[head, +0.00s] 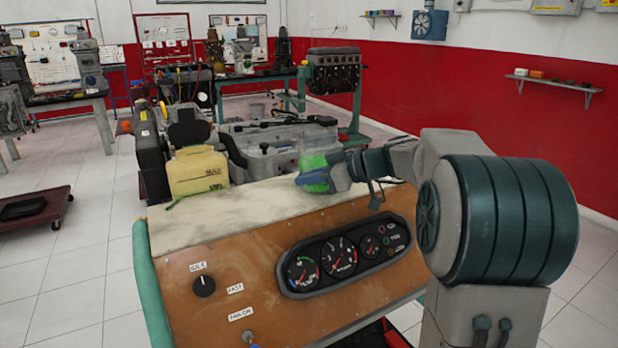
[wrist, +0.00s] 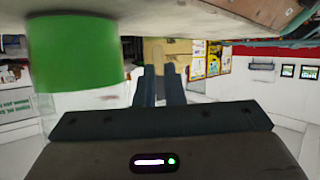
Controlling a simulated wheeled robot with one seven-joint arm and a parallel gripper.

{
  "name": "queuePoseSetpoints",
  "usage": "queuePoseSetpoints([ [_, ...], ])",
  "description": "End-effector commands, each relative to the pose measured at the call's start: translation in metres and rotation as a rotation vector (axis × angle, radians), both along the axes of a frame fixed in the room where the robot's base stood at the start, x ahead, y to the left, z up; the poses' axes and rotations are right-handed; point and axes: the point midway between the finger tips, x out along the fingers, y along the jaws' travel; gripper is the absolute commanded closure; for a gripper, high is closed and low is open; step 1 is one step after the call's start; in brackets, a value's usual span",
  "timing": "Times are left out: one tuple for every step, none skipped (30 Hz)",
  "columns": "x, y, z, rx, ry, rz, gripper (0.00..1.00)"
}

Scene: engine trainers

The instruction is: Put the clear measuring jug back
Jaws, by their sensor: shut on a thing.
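The clear measuring jug (head: 313,177) shows as a green, partly see-through shape at the end of my arm, above the far edge of the wooden console. In the wrist view, which looks upside down, its green body (wrist: 75,52) fills the upper left, with a faint clear part below. My gripper (head: 338,171) is at the jug's right side. Its two fingers (wrist: 160,78) are close together beside the green body, shut on the jug. The exact grip point is hidden. I cannot tell whether the jug touches the surface under it.
The console (head: 245,247) carries gauges and a knob, with a pale bare top (head: 240,207). A yellow container (head: 198,172) and a black can (head: 150,155) stand behind it on the left. A grey engine (head: 275,142) is directly behind.

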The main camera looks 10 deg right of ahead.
Motion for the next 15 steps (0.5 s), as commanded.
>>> queuePoseSetpoints([
  [0.0000,0.0001,-0.0012,0.000,-0.004,0.000,1.00],
  [0.0000,0.0001,-0.0017,0.000,-0.004,0.000,1.00],
  [-0.0001,-0.0001,-0.0019,0.000,0.000,0.000,0.86],
  [0.0000,0.0000,-0.0014,0.000,0.000,0.000,0.77],
  [-0.0001,-0.0001,-0.0014,0.000,0.000,0.000,0.70],
  [-0.0001,-0.0001,-0.0014,0.000,0.000,0.000,0.70],
  [-0.0001,-0.0001,-0.0014,0.000,0.000,0.000,0.70],
  [-0.0001,0.0000,-0.0013,0.000,0.000,0.000,0.70],
  [-0.0001,0.0000,-0.0013,0.000,0.000,0.000,0.70],
  [-0.0001,0.0000,-0.0013,0.000,0.000,0.000,0.70],
  [-0.0001,0.0000,-0.0013,0.000,0.000,0.000,0.70],
  [-0.0001,0.0000,-0.0013,0.000,0.000,0.000,0.70],
  [-0.0001,-0.0001,-0.0010,0.000,0.000,0.000,0.70],
  [0.0000,-0.0001,-0.0006,0.000,0.000,0.000,0.70],
  [-0.0001,-0.0001,0.0004,0.000,0.000,0.000,0.70],
])
